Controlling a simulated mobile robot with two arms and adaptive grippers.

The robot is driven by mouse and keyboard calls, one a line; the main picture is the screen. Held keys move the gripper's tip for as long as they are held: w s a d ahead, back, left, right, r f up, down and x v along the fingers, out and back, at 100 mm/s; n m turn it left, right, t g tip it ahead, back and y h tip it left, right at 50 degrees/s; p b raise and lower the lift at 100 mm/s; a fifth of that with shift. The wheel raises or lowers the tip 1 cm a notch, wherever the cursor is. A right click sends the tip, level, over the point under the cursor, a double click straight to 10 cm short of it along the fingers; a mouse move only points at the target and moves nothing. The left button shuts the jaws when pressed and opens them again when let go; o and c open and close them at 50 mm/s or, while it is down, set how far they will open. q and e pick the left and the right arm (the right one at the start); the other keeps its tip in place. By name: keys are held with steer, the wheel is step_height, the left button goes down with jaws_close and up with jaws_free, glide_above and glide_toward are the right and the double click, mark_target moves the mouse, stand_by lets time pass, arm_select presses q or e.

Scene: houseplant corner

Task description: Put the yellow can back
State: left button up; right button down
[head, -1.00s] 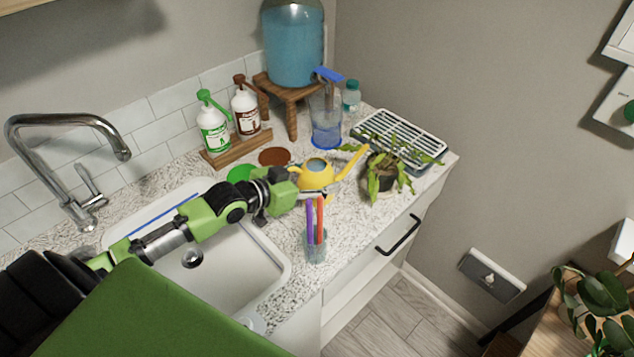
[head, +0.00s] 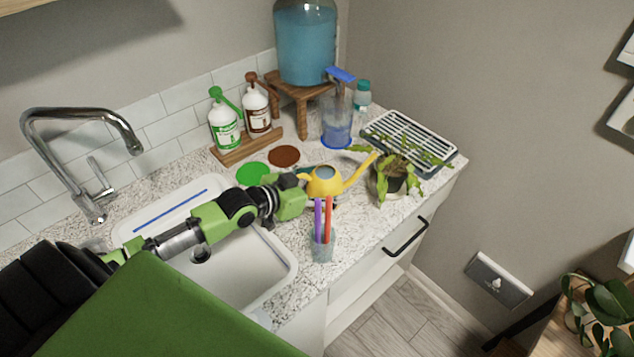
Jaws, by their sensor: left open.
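The yellow watering can (head: 323,184) is upright at the middle of the counter, its spout pointing right towards the potted plant. My left gripper (head: 318,201) reaches across the sink to the can's near left side. It is open, with its fingers close around or beside the lower body; the can hides part of them, so contact is unclear. A dark teal patch (head: 301,170), perhaps a disc, shows just behind the can. A green disc (head: 252,174) and a brown disc (head: 284,156) lie flat and empty behind the gripper. My right gripper is out of view.
A clear cup of coloured pens (head: 322,245) stands close in front of the gripper. The drooping plant (head: 394,182) and a slatted rack (head: 409,139) are at right. Two pump bottles (head: 225,133) and a blue-lidded pitcher (head: 337,122) stand behind. The sink (head: 245,265) lies below my arm.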

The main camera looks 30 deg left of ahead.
arm_select(q)
steer(key=v, duration=1.2)
stand_by(0.5)
